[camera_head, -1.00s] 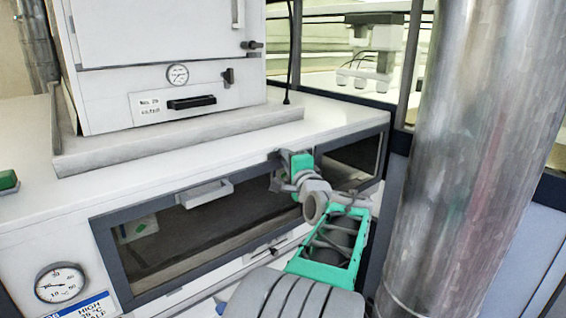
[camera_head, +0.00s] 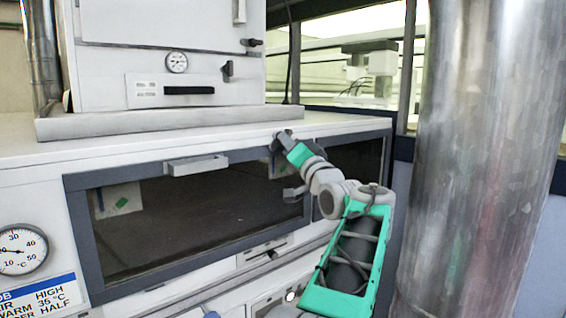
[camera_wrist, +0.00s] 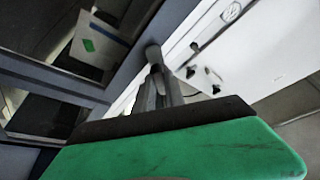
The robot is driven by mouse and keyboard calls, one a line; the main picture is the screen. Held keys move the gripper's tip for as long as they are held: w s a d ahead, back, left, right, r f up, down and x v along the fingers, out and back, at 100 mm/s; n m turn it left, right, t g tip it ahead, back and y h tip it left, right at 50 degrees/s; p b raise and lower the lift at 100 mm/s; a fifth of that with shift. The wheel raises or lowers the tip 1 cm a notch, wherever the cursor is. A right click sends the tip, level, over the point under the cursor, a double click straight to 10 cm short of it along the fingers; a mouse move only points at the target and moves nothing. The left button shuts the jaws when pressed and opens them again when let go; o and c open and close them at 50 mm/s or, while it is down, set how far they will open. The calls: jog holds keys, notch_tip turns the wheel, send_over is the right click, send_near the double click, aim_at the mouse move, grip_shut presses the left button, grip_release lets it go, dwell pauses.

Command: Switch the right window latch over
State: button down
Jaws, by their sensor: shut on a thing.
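The right window latch (camera_wrist: 152,53) shows in the wrist view as a small grey knob-like piece at the edge of the dark window frame. My gripper (camera_wrist: 159,80) is shut on it, with its grey fingers close together. In the head view my gripper (camera_head: 282,143) is at the upper right corner of the wide dark window (camera_head: 185,215). The green hand hides part of the frame there, and the fingertips are hard to make out.
A bar handle (camera_head: 197,165) sticks out at the window's top edge. A thick metal pipe (camera_head: 478,160) stands close to my arm on the right. A white cabinet (camera_head: 165,45) stands on the worktop. A round gauge (camera_head: 22,248) is at the lower left.

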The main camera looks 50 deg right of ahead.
jog(key=shift+d+r+n+t+y+b, duration=0.1)
jog(key=shift+n+t+y+b, duration=0.6)
jog(key=shift+n, duration=1.15)
jog(key=shift+d+r+n+t+y+b, duration=0.1)
jog(key=shift+n+t+y+b, duration=0.2)
jog(key=shift+n+y+b, duration=1.2)
jog(key=shift+d+n+t+y+b, duration=0.15)
jog(key=shift+n+t+b, duration=0.4)
jog(key=shift+n, duration=1.7)
jog(key=shift+a+y, duration=0.1)
jog(key=shift+y, duration=0.15)
jog(key=c, duration=1.4)
grip_release()
jog(key=shift+f, duration=0.1)
jog(key=shift+f, duration=0.1)
